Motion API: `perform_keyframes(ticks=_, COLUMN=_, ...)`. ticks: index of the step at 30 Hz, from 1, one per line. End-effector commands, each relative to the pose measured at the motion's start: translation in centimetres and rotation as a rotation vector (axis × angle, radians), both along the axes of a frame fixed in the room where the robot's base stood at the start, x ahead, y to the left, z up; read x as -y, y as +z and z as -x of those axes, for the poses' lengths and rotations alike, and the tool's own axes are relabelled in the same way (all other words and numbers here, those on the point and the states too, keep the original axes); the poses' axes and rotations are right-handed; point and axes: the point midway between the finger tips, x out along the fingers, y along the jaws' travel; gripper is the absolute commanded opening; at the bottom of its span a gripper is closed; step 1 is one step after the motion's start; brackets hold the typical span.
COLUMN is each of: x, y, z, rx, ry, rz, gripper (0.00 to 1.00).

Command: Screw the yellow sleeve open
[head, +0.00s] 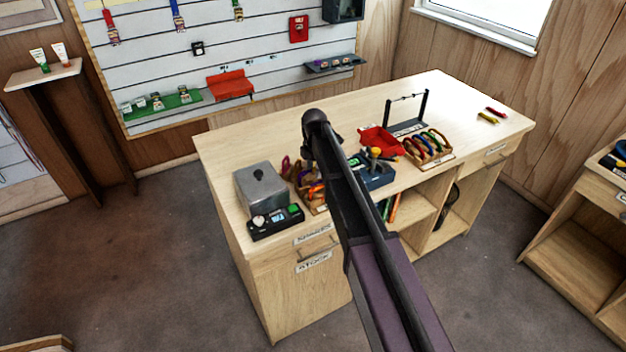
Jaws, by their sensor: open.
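A blue fixture (378,178) stands on the wooden counter just right of my arm, with a small yellow part (375,152) on top. This may be the yellow sleeve, but it is too small to tell, and whether it is open or closed does not show. My dark arm crosses the picture from the bottom to a joint above the counter's middle. My gripper is hidden behind the arm links, so its jaws and their distance from the yellow part do not show. The arm also covers the fixture's left side.
The counter (460,95) also holds a grey lidded box (263,188), a black device (275,222), a red tray (381,141), a rack of coloured carabiners (430,148) and a black stand (407,127). The counter's back right is mostly clear.

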Motion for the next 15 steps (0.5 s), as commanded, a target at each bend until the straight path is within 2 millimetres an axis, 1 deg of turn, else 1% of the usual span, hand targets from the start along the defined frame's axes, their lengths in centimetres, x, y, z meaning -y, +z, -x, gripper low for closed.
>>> perform_keyframes(ticks=15, x=-0.44, y=0.00, z=-0.65, rx=0.000, ry=0.000, rz=0.000, gripper=0.63)
